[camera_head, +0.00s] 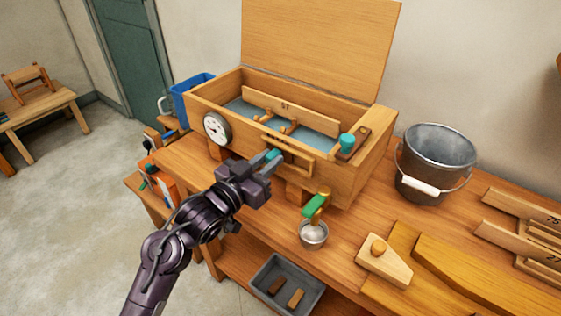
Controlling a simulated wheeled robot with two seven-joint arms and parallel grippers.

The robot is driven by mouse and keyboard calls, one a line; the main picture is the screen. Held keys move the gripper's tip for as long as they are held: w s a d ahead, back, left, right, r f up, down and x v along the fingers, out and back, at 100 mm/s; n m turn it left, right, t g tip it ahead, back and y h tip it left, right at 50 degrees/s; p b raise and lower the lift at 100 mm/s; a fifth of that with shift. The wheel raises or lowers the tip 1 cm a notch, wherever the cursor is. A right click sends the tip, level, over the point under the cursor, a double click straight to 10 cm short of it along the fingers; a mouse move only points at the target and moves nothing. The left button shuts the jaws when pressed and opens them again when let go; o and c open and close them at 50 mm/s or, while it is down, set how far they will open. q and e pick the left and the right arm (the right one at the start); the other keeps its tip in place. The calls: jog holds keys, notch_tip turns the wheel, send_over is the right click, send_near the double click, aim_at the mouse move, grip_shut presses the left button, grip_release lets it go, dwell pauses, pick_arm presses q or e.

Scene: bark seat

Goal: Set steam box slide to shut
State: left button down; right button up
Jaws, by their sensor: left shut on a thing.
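The wooden steam box (347,182) stands on the workbench with its lid (320,45) raised. A wooden slide (300,163) sits in a frame on its front face, right of a round dial (217,129). My left gripper (273,157) comes in from the lower left and is shut at the slide's left part, with a small teal piece at its fingertips. The gripper hides that part, so the exact grip and how far the slide is open cannot be told. My right gripper is not in view.
A teal knob (347,141) is at the box's right end. A green-handled valve (314,206) hangs over a metal cup (313,234) below the slide. A bucket (434,163) and wooden pieces (384,261) stand to the right. A grey tray (287,284) lies below.

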pick_arm(q)
jog(key=shift+w+a, duration=0.35)
jog(key=shift+a, duration=0.15)
jog(key=c, duration=1.7)
grip_release()
jog(key=o, duration=0.4)
jog(key=shift+a, duration=0.1)
jog(key=b+v, duration=0.1)
jog(key=v, duration=0.6)
jog(key=shift+s+a, duration=0.2)
jog(key=shift+s, duration=0.1)
